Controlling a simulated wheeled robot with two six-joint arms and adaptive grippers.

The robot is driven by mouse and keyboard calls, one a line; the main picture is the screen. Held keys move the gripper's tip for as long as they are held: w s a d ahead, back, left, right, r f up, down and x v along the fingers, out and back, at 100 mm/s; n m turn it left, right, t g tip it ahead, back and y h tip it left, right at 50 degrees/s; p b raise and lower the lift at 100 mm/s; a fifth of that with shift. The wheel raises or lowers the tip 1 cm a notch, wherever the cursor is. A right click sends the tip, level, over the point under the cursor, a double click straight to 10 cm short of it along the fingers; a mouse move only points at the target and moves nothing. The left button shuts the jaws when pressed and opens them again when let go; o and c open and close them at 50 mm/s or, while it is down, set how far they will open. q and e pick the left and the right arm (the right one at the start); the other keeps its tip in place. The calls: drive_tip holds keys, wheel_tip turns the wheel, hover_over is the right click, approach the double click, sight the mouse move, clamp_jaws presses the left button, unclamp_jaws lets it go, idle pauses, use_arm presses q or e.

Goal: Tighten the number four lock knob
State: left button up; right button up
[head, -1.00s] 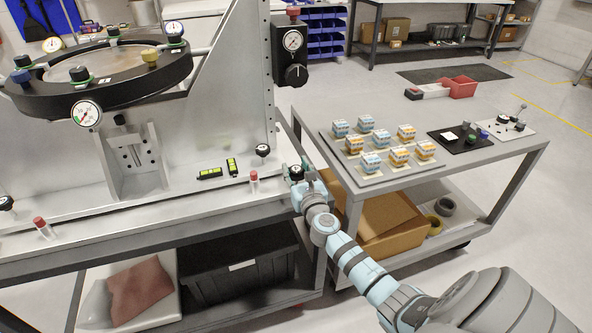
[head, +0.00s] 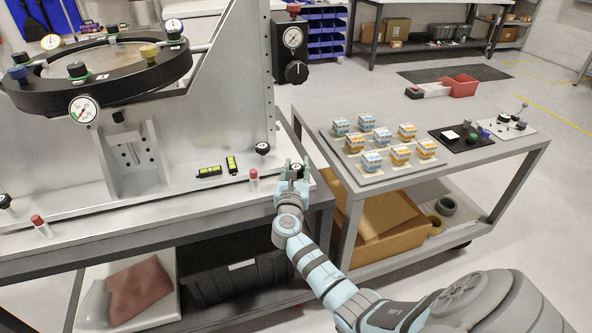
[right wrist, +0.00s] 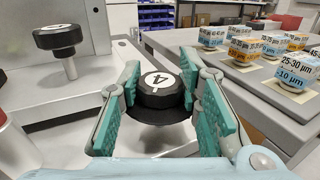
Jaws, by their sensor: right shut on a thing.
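A black lock knob (right wrist: 160,92) with a white numbered top sits between the green finger pads of my right gripper (right wrist: 160,100) in the right wrist view. My right gripper (head: 292,183) is shut on this knob, which is at the right front corner of the metal fixture base (head: 150,195) in the head view. A second black knob (head: 262,149) stands farther back on the base. In the right wrist view that knob (right wrist: 58,40) is at the left on a metal stem. My left gripper is out of view.
A red-capped pin (head: 254,180) stands on the base left of the gripper. A round black ring frame (head: 110,85) with gauges is at the upper left. A grey cart (head: 345,115) with several labelled cubes stands at the right.

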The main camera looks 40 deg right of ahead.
drive_tip(key=m+g+h+b, duration=0.1)
drive_tip(key=g+b, duration=0.1)
drive_tip(key=m+g+h+b, duration=0.1)
drive_tip(key=m+g, duration=0.1)
drive_tip(key=m+g+h+b, duration=0.1)
drive_tip(key=g+h+b, duration=0.1)
drive_tip(key=shift+a+f+m+b, duration=0.1)
drive_tip(key=shift+f+m+b, duration=0.2)
drive_tip(key=shift+m+b, duration=0.1)
drive_tip(key=shift+r+m+g+h+b, duration=0.1)
drive_tip(key=shift+m+g+h+b, duration=0.2)
drive_tip(key=shift+m+g+b, duration=0.45)
drive_tip(key=shift+g, duration=0.45)
drive_tip(key=shift+r+b, duration=0.15)
drive_tip(key=shift+b, duration=0.15)
drive_tip(key=o, duration=1)
drive_tip(key=shift+o, duration=0.8)
drive_tip(key=shift+a, duration=0.25)
drive_tip(key=v, duration=1.1)
drive_tip(key=shift+a, duration=0.25)
